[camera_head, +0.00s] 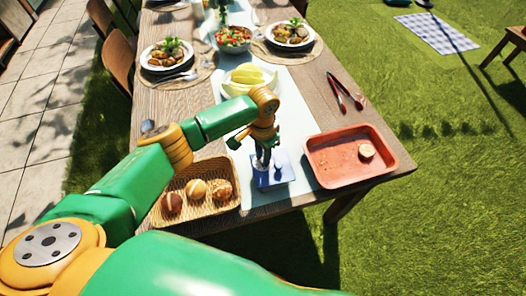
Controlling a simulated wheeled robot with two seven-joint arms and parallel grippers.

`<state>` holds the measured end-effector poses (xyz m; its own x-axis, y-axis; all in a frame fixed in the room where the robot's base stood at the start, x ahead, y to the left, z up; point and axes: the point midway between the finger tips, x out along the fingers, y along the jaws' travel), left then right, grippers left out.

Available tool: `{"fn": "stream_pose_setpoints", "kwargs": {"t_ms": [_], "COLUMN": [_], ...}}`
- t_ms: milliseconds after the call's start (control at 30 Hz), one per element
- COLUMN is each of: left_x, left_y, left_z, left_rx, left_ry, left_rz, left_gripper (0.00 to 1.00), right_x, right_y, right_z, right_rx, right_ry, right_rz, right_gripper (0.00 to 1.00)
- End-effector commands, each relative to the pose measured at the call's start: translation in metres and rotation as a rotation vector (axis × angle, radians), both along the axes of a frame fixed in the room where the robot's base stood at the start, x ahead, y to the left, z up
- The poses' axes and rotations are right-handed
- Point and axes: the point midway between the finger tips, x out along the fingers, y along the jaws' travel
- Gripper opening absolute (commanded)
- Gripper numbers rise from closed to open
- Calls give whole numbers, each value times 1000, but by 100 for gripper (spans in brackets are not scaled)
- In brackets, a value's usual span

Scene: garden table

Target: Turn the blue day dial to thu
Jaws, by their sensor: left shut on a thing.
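The blue day dial (278,178) sits near the front edge of the wooden table, between the bread basket and the red tray. My left gripper (264,160) reaches down onto it from above. Its fingers are shut on the dial's upper part, which they largely hide. The lower block of the dial shows as a blue square shape. The day marks are too small to read, so I cannot tell which day it points to. My right gripper is not in view.
A wicker basket with bread rolls (220,189) stands left of the dial. A red tray (335,172) holding a small round piece (367,150) stands right. Red tongs (345,92) lie behind it. A plate of yellow food (248,78), a salad bowl (233,37) and set plates stand farther back.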

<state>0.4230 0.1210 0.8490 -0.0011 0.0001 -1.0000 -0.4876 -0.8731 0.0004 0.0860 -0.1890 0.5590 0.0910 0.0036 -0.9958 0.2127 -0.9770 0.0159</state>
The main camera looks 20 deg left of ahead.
Motion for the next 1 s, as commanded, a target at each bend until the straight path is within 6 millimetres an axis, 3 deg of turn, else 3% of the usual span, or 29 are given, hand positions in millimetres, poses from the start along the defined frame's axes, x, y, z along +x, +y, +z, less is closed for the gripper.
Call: {"fn": "stream_pose_setpoints", "kwargs": {"t_ms": [300, 1000], "left_x": [0, 0], "left_y": [0, 0], "left_z": [2, 0], "left_rx": [0, -2], "left_ry": [0, 1], "left_rz": [-297, -962], "left_gripper": [0, 0], "right_x": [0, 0], "right_y": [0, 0], "right_z": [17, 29], "right_rx": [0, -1], "right_ry": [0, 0], "right_rz": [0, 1], "right_gripper": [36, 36]}}
